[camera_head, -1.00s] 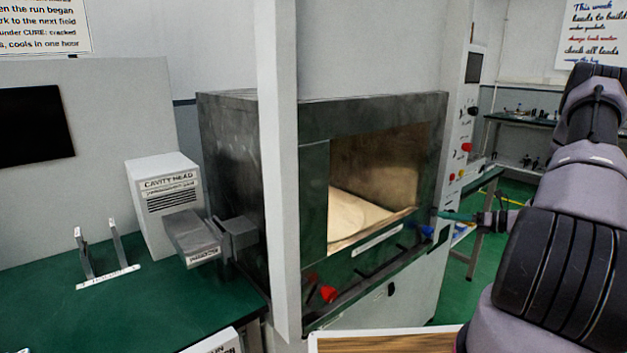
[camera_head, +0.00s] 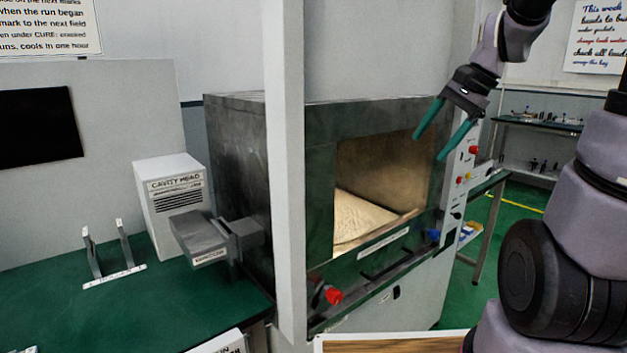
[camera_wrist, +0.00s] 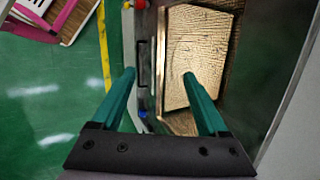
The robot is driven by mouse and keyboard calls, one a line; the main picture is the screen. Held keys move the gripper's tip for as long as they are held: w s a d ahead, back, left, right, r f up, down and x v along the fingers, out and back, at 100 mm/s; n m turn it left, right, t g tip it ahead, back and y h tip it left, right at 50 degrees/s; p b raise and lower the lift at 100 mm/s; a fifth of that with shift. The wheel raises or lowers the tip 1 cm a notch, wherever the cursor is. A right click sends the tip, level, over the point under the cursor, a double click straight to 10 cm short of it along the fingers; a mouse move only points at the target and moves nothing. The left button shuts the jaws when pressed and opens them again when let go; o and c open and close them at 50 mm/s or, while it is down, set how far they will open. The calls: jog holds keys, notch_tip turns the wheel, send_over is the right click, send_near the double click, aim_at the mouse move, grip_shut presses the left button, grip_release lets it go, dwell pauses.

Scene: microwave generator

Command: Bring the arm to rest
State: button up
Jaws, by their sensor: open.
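My gripper (camera_head: 446,130) is open and empty, raised in front of the upper right part of the oven opening in the head view. Its two green fingers point down and left, apart from each other. In the wrist view the gripper (camera_wrist: 158,80) shows both fingers spread with nothing between them. The oven (camera_head: 322,190) is a dark metal box with its cavity open. A pale textured slab (camera_head: 358,216) lies on the cavity floor; it also shows in the wrist view (camera_wrist: 200,55).
A white upright post (camera_head: 285,170) stands before the oven's left side. A control panel (camera_head: 460,180) with coloured knobs is at its right. A cavity head box (camera_head: 175,200) stands on the green bench (camera_head: 150,315). Green floor (camera_head: 515,230) lies open at the right.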

jog(key=s+r+n+t+h, duration=0.2)
jog(key=s+r+n+t, duration=0.2)
jog(key=s, duration=0.6)
notch_tip(320, 180, up, 2)
jog(key=n, duration=0.2)
jog(key=shift+s+a+n+h, duration=0.3)
jog(key=shift+s+h, duration=0.1)
jog(key=shift+r, duration=0.1)
jog(key=shift+c, duration=0.4)
